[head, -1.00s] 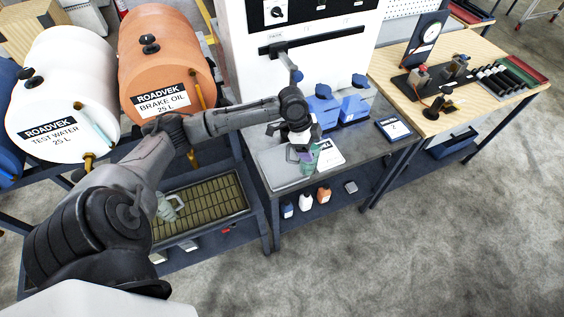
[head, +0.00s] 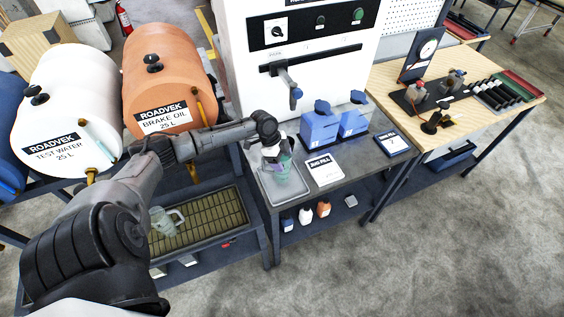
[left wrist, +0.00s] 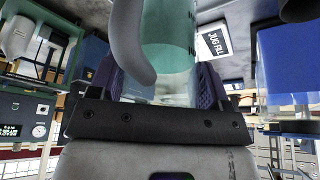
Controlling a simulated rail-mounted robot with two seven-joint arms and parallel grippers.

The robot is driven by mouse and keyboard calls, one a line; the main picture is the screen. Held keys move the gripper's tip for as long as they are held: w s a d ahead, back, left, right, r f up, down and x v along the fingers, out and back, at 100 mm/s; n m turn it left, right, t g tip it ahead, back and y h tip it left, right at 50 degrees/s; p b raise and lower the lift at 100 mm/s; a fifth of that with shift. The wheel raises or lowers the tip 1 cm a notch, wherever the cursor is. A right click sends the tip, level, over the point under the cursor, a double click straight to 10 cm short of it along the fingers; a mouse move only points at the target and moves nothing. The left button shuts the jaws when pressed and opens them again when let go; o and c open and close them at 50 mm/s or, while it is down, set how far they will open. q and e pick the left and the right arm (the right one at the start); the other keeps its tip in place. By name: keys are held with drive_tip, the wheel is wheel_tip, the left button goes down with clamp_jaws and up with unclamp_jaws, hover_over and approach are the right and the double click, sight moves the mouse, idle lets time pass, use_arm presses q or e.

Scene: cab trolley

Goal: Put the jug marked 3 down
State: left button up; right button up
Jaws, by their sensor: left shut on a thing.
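My left gripper (head: 276,152) is shut on a clear greenish jug (head: 284,170). In the head view the jug is over the grey tray (head: 268,195) on the metal table; I cannot tell whether its base touches the tray. In the left wrist view the jug (left wrist: 170,45) is seen close up between the two purple-padded fingers (left wrist: 155,88), its curved pale handle toward the left. No number is readable on it. My right gripper is not in view.
A "JUG FILL" card (head: 324,169) lies right of the tray, with two blue containers (head: 320,128) behind. Another jug (head: 166,220) stands on the grate (head: 218,212) at lower left. A small dark-framed card (head: 393,144) lies at the table's right.

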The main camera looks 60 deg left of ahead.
use_arm(q)
drive_tip(key=shift+f, duration=1.15)
drive_tip(key=o, duration=1.7)
drive_tip(key=shift+f, duration=0.1)
drive_tip(key=v, duration=1.2)
